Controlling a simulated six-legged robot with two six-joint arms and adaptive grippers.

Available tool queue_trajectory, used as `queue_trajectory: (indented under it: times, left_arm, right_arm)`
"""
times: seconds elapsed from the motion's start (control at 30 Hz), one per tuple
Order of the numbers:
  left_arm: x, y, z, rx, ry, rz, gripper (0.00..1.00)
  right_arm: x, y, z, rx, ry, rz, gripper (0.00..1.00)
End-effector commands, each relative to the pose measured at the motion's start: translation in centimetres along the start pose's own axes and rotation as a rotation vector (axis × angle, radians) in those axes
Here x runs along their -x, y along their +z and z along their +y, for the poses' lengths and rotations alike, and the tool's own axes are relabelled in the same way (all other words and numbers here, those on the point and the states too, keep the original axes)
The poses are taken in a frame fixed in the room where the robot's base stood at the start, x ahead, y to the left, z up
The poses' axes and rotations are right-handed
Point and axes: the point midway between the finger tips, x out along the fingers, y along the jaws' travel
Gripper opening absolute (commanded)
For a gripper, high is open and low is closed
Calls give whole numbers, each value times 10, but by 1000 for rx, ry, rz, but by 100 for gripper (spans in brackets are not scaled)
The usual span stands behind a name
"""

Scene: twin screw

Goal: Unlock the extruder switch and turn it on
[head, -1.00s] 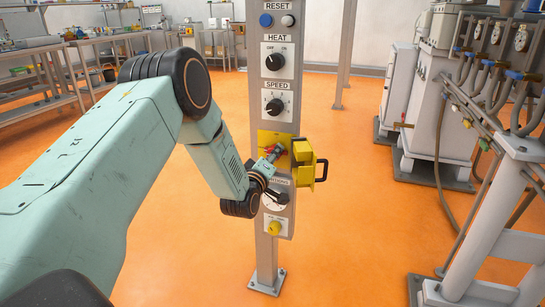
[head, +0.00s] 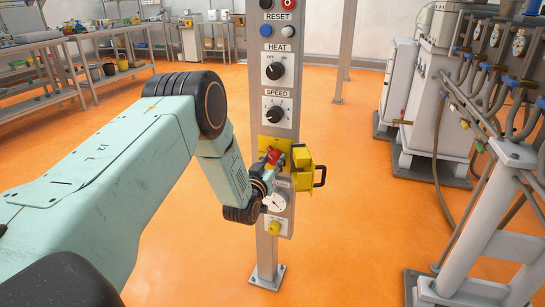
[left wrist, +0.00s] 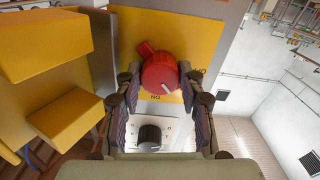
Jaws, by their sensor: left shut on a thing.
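The red switch knob (head: 274,156) sits on a yellow plate (head: 265,143) on the grey control post. In the left wrist view the red knob (left wrist: 158,70) stands between my fingers, with a white mark on its face and an upside-down "ON" label just below it. My left gripper (head: 268,172) is shut on the knob, one finger on each side; it also shows in the left wrist view (left wrist: 161,78). The yellow lock cover (head: 304,168) is swung open to the right of the switch, with a black handle. My right gripper is out of view.
HEAT (head: 276,68) and SPEED (head: 275,113) dials are above the switch. A white gauge or dial (head: 277,201) and a yellow button (head: 274,228) are below. A piped machine (head: 440,110) stands at right. The orange floor around the post is clear.

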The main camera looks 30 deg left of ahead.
Motion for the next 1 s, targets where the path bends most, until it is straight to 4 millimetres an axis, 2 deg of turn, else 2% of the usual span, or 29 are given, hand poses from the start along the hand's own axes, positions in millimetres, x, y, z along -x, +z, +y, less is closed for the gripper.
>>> queue_trajectory:
  times: [0.1, 0.6, 1.0]
  left_arm:
    - [-1, -4, 1, -112, 1, 3, 7]
    - [-1, -3, 0, -547, -1, 4, 7]
    - [-1, -2, 0, -730, -1, 4, 7]
  right_arm:
    - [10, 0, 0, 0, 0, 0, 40]
    - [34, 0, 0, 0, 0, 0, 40]
    - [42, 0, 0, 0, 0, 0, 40]
